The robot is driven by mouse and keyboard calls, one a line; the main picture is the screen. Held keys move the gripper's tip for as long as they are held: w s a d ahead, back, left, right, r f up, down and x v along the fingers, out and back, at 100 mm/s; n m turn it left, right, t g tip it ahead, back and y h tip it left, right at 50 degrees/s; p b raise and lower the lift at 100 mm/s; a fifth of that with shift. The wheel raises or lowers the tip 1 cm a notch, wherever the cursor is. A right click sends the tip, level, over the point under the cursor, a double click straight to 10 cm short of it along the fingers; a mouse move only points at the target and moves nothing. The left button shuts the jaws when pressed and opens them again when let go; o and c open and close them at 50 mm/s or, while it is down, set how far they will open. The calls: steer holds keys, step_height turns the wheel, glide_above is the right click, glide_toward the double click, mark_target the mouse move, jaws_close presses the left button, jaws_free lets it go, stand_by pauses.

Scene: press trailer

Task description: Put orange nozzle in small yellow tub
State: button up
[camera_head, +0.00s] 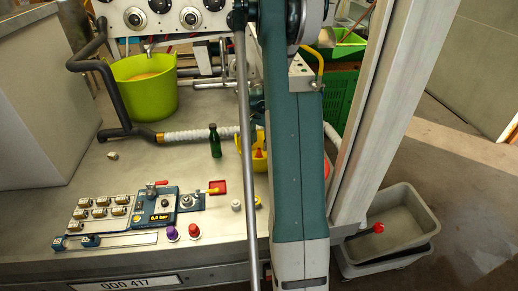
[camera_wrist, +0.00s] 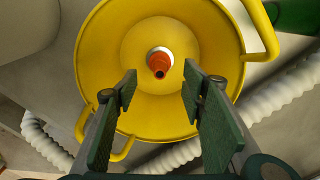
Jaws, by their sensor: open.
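The small yellow tub (camera_wrist: 100,50) fills the middle of the wrist view, seen from above, with two looped handles. The orange nozzle (camera_wrist: 159,64) is inside it near the centre, with its tip facing up and a pale ring around it. My gripper (camera_wrist: 160,85) is open above the tub, with one dark green finger on each side and nothing between them. The nozzle shows just beyond the fingertips, apart from them. In the head view the tub (camera_head: 257,164) is partly hidden behind my arm, with the nozzle (camera_head: 259,153) showing inside.
A green bottle (camera_head: 215,141) stands left of the tub. A white ribbed hose (camera_wrist: 270,105) runs close by. A large lime bucket (camera_head: 150,95) stands behind left. A control panel (camera_head: 160,205) and knobs occupy the front. A grey bin (camera_head: 400,215) is at right.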

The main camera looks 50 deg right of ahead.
steer(key=shift+r+p, duration=0.35)
steer(key=shift+r, duration=2.15)
steer(key=shift+a+r, duration=0.1)
steer(key=shift+a, duration=0.05)
steer(key=w+a+r+n+t, duration=0.1)
steer(key=a+r+n, duration=0.2)
steer(key=a+r, duration=0.6)
steer(key=w+a+r+n+t+h, duration=0.15)
steer(key=a+r, duration=0.25)
steer(key=a, duration=0.9)
steer(key=a+r+n, duration=0.4)
steer(key=a+r, duration=0.3)
steer(key=a, duration=0.3)
steer(key=s+a+n+t, duration=0.1)
steer(key=s+a+n, duration=0.2)
steer(key=a, duration=0.6)
steer(key=s+a+r+n+t+y, duration=0.1)
steer(key=s+a+n+t, duration=0.1)
steer(key=s+a, duration=0.6)
steer(key=s+a+r+n+t, duration=0.1)
steer(key=s+a+n, duration=0.3)
steer(key=a, duration=0.7)
steer(key=shift+s+a+r+t, duration=0.15)
steer(key=shift+s+a+t, duration=0.15)
steer(key=shift+s, duration=0.55)
